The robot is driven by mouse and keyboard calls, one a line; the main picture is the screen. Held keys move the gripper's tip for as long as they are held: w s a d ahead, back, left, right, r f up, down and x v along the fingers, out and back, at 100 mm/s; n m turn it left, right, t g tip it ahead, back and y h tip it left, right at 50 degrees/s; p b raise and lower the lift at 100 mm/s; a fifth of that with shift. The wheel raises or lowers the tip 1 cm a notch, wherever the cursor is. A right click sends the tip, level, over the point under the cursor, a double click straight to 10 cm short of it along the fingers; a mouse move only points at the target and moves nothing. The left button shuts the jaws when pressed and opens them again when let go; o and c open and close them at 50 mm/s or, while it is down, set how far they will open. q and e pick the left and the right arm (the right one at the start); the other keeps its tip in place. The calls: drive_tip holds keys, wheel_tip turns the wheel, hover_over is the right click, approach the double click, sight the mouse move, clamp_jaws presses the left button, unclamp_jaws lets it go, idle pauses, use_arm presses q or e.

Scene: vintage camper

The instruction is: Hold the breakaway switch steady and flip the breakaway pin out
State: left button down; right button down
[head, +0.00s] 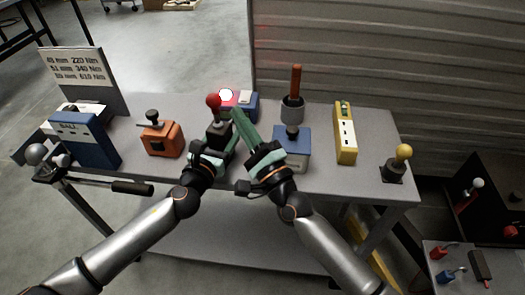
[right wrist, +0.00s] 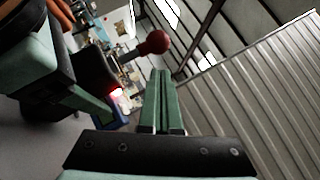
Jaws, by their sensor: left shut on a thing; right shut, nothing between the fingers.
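The breakaway switch (head: 217,131) is a dark block on the bench, with the red ball-topped breakaway pin (head: 213,101) standing up from it. My left gripper (head: 222,146) is shut on the switch from the near side and partly hides it. My right gripper (head: 236,114) is shut and empty, with its green fingers just right of the pin. In the right wrist view, the red ball (right wrist: 153,42) shows beyond the closed fingertips (right wrist: 162,74), and a gap seems to separate them. My left gripper also shows at the left there, beside the dark switch.
An orange block (head: 162,140) is to the left, and a blue block (head: 293,160) is to the right. The bench front is mostly clear.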

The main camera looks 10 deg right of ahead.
use_arm(q)
drive_tip(key=shift+w+a+r, duration=0.1)
use_arm(e)
drive_tip(key=v, duration=1)
drive_tip(key=shift+d+f, duration=0.35)
drive_tip(key=shift+d, duration=0.15)
drive_tip(key=shift+s, duration=0.15)
use_arm(q)
drive_tip(key=shift+c, duration=0.4)
unclamp_jaws()
